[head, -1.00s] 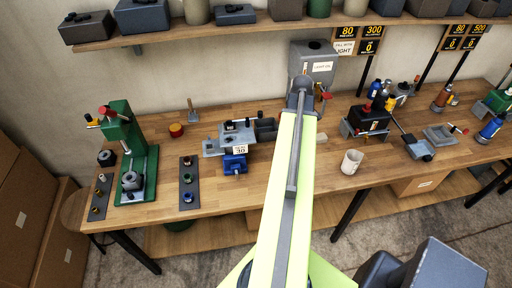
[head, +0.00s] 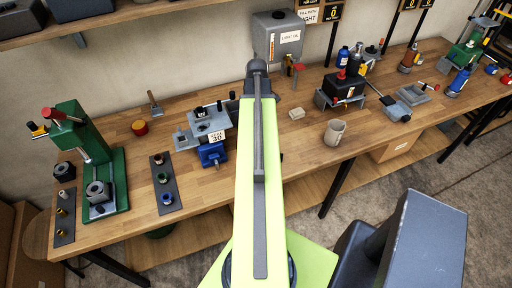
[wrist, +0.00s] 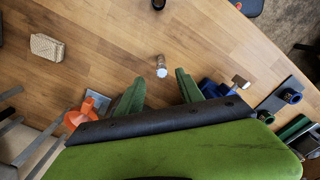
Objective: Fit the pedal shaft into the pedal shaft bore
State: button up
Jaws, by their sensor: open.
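My gripper (wrist: 160,76) is open in the wrist view, its two green fingers apart over the wooden bench. A small metallic cylinder (wrist: 161,66) with a bright round end sits on the bench just beyond the fingertips, roughly centred between them. It may be the pedal shaft; I cannot be sure. Nothing is seen held. In the head view my arm hides the gripper and the bench under it. The pedal shaft bore cannot be told for certain; a black block with a red knob (head: 344,87) and a grey lever part (head: 389,110) stand to the right.
A blue vise (head: 211,154) is left of my arm, also in the wrist view (wrist: 215,90). A green press (head: 97,168) stands far left. A grey oil tank (head: 278,38) is behind.

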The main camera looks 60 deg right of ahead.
notch_tip(320, 180, down, 9)
jog(key=b, duration=0.7)
jog(key=shift+a+f+b, duration=0.15)
jog(key=shift+b, duration=0.15)
jog(key=shift+r, duration=0.2)
grip_shut()
